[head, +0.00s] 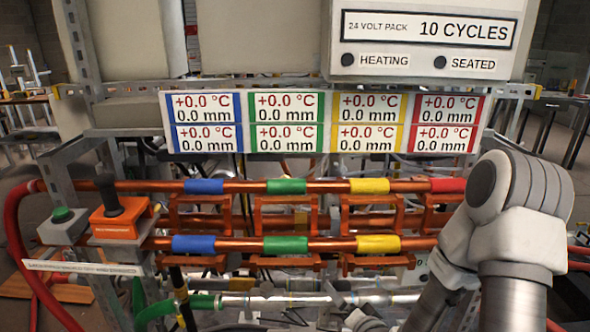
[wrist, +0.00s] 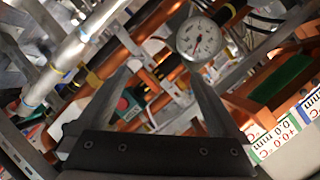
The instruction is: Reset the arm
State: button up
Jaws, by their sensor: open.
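My gripper (wrist: 160,76) shows in the wrist view with its two fingers spread apart and nothing between their tips. In the head view my arm is folded at the right, in front of the pipe rack. I cannot make out the fingers in that view.
Two copper pipes with blue (head: 205,186), green (head: 287,187) and yellow (head: 370,186) bands run across the rack. A readout panel (head: 325,122) hangs above. An orange lever box (head: 118,218) and green button (head: 62,214) stand at left. My arm hides the right pipe ends.

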jog(key=s+d+r+n+g+h, duration=0.25)
jog(key=s+r, duration=0.25)
jog(key=r, duration=0.4)
jog(key=s+d+r+n+g+h, duration=0.2)
jog(key=s+r+n+g, duration=0.15)
jog(key=s+r, duration=0.45)
jog(key=s+a+r+n+g+p, duration=0.1)
jog(key=s+a+r+g+p, duration=0.1)
jog(key=s+r, duration=0.7)
notch_tip(320, 180, up, 12)
jog(key=s+p, duration=0.1)
jog(key=p, duration=1.1)
jog(key=shift+r+y+p, duration=0.2)
jog(key=shift+y+p, duration=0.15)
jog(key=shift+y, duration=0.1)
jog(key=shift+s, duration=0.1)
